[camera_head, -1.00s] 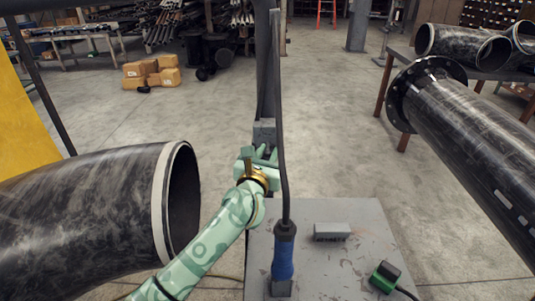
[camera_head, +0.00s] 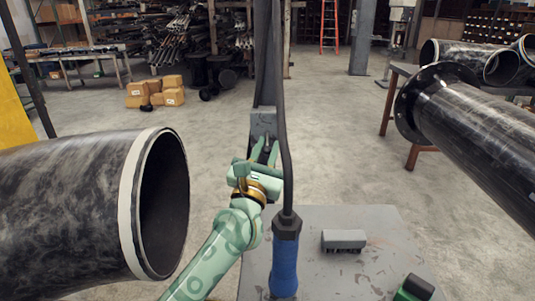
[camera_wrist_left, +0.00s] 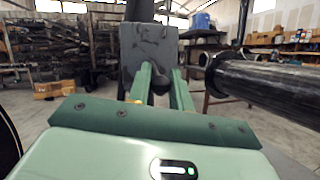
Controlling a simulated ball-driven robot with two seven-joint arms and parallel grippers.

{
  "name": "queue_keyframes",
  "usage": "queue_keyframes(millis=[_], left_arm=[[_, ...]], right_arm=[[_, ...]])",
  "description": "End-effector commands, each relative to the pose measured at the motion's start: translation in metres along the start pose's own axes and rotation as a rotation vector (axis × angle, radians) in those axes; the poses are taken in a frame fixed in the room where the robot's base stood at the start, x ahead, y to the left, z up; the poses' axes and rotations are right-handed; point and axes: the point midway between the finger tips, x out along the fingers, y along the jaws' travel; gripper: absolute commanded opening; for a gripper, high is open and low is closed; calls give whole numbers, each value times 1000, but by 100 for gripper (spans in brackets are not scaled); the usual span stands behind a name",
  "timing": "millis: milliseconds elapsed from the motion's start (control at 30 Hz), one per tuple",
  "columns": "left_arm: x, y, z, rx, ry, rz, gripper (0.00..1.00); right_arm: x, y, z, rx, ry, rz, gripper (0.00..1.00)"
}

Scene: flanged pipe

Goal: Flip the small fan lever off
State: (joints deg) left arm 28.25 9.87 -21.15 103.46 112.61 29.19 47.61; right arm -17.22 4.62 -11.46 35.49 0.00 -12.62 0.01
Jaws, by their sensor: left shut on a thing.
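A small grey box (camera_head: 263,122) is fixed on the dark upright post, and it fills the upper middle of the left wrist view (camera_wrist_left: 149,45). My green left gripper (camera_head: 264,152) reaches up to the lower part of this box. In the left wrist view, its two fingers (camera_wrist_left: 162,80) stand either side of a small dark lever (camera_wrist_left: 159,79) at the box's lower front, and are shut on it. The lever's exact angle is hard to make out. My right gripper is in neither view.
A blue-handled tool (camera_head: 285,264) with a black hose stands on a grey tabletop (camera_head: 325,283), close right of my left arm. A grey block (camera_head: 344,240) lies there too. A large pipe elbow (camera_head: 70,210) is at left, a flanged pipe (camera_head: 480,140) at right.

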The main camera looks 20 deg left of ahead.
Motion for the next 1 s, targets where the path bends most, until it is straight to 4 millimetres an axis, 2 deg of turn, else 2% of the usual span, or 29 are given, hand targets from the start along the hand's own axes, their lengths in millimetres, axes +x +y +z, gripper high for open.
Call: queue_keyframes(millis=[67,100,167,467,567,667,1000], left_arm=[[0,0,0,2,1,0,0],[0,0,0,2,1,0,24],[0,0,0,2,1,0,41],[-1,0,0,1,1,0,42],[-8,0,0,2,1,0,42],[-25,0,-1,2,4,-1,42],[-116,0,-3,1,6,-2,42]], right_arm=[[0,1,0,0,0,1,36],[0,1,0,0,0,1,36],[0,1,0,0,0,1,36],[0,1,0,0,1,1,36],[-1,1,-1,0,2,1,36],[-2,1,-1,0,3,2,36],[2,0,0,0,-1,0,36]])
